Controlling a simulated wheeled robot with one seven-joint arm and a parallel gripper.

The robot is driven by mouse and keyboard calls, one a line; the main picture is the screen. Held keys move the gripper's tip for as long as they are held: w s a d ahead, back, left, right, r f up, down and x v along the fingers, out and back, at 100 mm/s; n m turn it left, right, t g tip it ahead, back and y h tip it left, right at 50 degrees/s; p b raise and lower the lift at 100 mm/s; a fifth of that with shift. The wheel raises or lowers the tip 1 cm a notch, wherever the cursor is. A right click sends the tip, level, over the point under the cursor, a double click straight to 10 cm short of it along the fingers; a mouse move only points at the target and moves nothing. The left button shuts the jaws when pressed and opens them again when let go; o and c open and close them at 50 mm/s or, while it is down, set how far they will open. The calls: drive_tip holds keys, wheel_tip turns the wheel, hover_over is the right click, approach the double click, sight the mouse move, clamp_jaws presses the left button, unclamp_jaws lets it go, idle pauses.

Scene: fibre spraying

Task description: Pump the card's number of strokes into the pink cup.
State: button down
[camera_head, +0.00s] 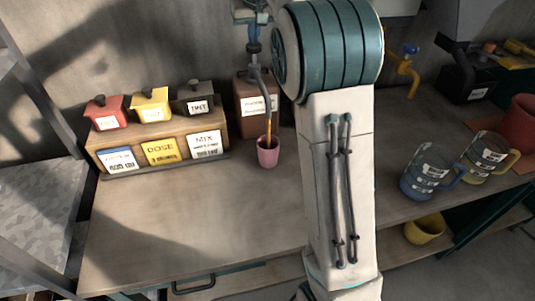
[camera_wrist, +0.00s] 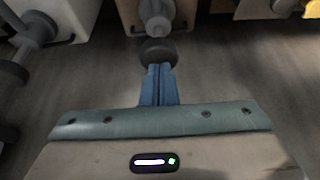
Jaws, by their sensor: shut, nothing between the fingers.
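The pink cup (camera_head: 268,153) stands upright on the bench under the dark spout (camera_head: 264,85) of a brown pump dispenser (camera_head: 245,100). A thin orange streak (camera_head: 269,125) runs from the spout down into the cup. My gripper (camera_head: 254,38) has its blue fingers shut and empty, pointing down at the dark pump head. In the wrist view the fingers (camera_wrist: 158,72) meet at the round dark pump head (camera_wrist: 158,52), seemingly touching it. A yellow card (camera_head: 161,152) reads "DOSE"; its smaller line is hard to read. The cup's inside is mostly hidden.
A wooden rack holds the blue card (camera_head: 120,160), the white "MIX" card (camera_head: 206,145), and red (camera_head: 106,112), yellow (camera_head: 150,105) and grey (camera_head: 196,98) lidded boxes. Blue (camera_head: 425,172) and yellow (camera_head: 488,155) mugs stand right of my arm. The bench front is clear.

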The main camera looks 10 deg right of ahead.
drive_tip(key=shift+f+b, duration=0.85)
drive_tip(key=shift+f, duration=0.6)
drive_tip(key=shift+r, duration=0.1)
drive_tip(key=shift+r+p, duration=2.2)
drive_tip(key=shift+f, duration=0.2)
drive_tip(key=shift+f+b, duration=1.6)
drive_tip(key=shift+f, duration=0.55)
drive_tip(key=shift+r, duration=0.1)
